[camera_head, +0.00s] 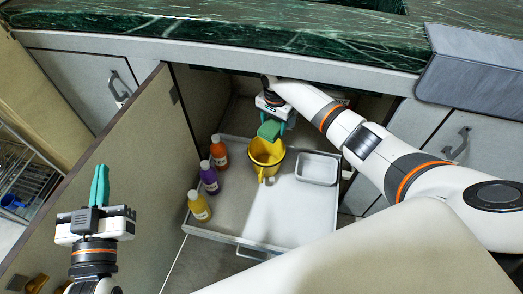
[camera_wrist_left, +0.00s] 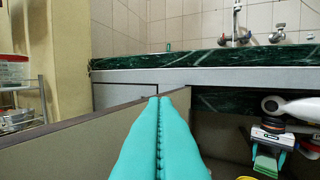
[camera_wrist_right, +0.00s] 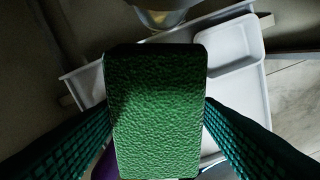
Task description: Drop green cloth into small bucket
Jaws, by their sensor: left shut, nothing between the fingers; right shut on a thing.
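The green cloth (camera_head: 269,131) is a small block-like pad held between the fingers of my right gripper (camera_head: 274,122). In the head view it overlaps the back rim of the yellow bucket (camera_head: 264,165), which stands in the pull-out drawer; I cannot tell its height above the rim. The cloth fills the middle of the right wrist view (camera_wrist_right: 155,112), with a finger on each side. It also shows in the left wrist view (camera_wrist_left: 265,163). My left gripper (camera_head: 99,184) is shut and empty, pointing up near the open cabinet door, away from the bucket.
Orange (camera_head: 219,152), purple (camera_head: 209,179) and yellow (camera_head: 199,207) bottles stand along the drawer's left side. A white tray (camera_head: 318,168) sits right of the bucket. The drawer floor (camera_head: 285,215) in front is clear. A green counter (camera_head: 230,38) overhangs the cabinet.

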